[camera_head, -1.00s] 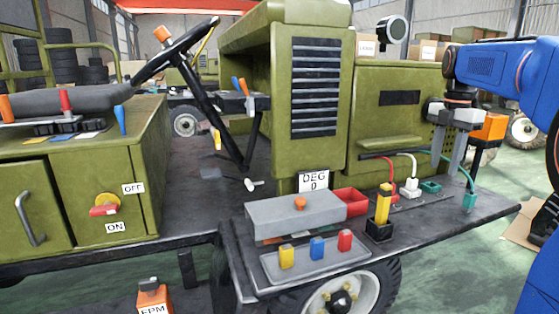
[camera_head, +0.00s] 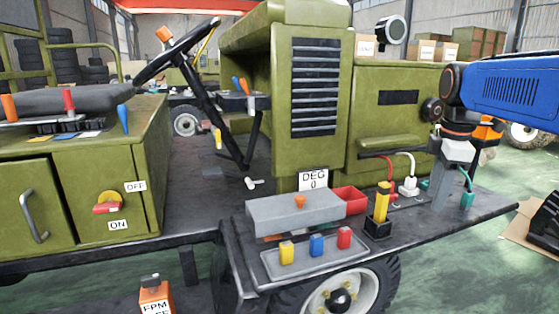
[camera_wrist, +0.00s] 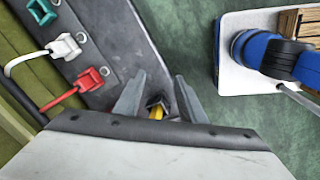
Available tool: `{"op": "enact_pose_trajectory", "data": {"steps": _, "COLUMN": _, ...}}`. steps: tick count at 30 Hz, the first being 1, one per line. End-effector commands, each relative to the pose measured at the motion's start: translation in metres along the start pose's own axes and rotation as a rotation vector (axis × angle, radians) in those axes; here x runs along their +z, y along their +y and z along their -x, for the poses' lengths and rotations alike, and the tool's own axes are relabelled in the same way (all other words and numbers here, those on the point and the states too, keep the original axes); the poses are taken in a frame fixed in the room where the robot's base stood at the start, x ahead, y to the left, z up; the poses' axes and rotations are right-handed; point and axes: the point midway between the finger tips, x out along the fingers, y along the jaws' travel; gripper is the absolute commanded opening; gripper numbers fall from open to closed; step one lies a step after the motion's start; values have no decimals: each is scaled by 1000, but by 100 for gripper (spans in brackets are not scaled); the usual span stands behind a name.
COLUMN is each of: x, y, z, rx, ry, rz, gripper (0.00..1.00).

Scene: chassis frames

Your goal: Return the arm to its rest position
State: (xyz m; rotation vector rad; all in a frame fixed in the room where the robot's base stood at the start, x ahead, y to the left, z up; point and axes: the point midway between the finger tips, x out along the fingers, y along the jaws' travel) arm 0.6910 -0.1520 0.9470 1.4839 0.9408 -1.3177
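My gripper (camera_head: 440,200) hangs from my blue arm (camera_head: 510,85) at the right, over the right part of the vehicle's dark deck (camera_head: 480,210). In the wrist view my gripper (camera_wrist: 158,100) has its two grey fingers spread apart. Nothing is held between them. The black holder with a yellow piece (camera_wrist: 156,110) shows through the gap, beyond the fingers. In the head view the yellow-and-black piece (camera_head: 382,203) stands upright in its black holder, left of my gripper and apart from it.
Red (camera_wrist: 90,80), white (camera_wrist: 66,46) and green (camera_wrist: 42,10) plugs sit on the deck near my gripper. A cardboard piece (camera_head: 525,222) lies on the open floor right.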

Motion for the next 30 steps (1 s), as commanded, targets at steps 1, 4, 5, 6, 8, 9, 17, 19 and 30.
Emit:
{"op": "enact_pose_trajectory", "data": {"steps": 1, "x": -4, "y": -17, "z": -5, "rx": 15, "ry": 4, "rz": -62, "gripper": 37}}
{"op": "enact_pose_trajectory", "data": {"steps": 4, "x": -9, "y": -46, "z": -16, "rx": 45, "ry": 16, "rz": -209, "gripper": 37}}
{"op": "enact_pose_trajectory", "data": {"steps": 5, "x": -10, "y": -55, "z": -21, "rx": 53, "ry": 21, "rz": -253, "gripper": 37}}
{"op": "enact_pose_trajectory", "data": {"steps": 6, "x": -12, "y": -67, "z": -26, "rx": 64, "ry": 28, "rz": -312, "gripper": 37}}
{"op": "enact_pose_trajectory", "data": {"steps": 8, "x": -14, "y": -84, "z": -35, "rx": 79, "ry": 41, "rz": -400, "gripper": 37}}
{"op": "enact_pose_trajectory", "data": {"steps": 9, "x": -15, "y": -96, "z": -41, "rx": 90, "ry": 51, "rz": -458, "gripper": 37}}
{"op": "enact_pose_trajectory", "data": {"steps": 17, "x": -19, "y": -169, "z": -89, "rx": 139, "ry": 132, "rz": -840, "gripper": 37}}
{"op": "enact_pose_trajectory", "data": {"steps": 19, "x": -19, "y": -187, "z": -104, "rx": 146, "ry": 158, "rz": -940, "gripper": 37}}
{"op": "enact_pose_trajectory", "data": {"steps": 30, "x": -17, "y": -239, "z": -152, "rx": 153, "ry": 252, "rz": -1252, "gripper": 37}}
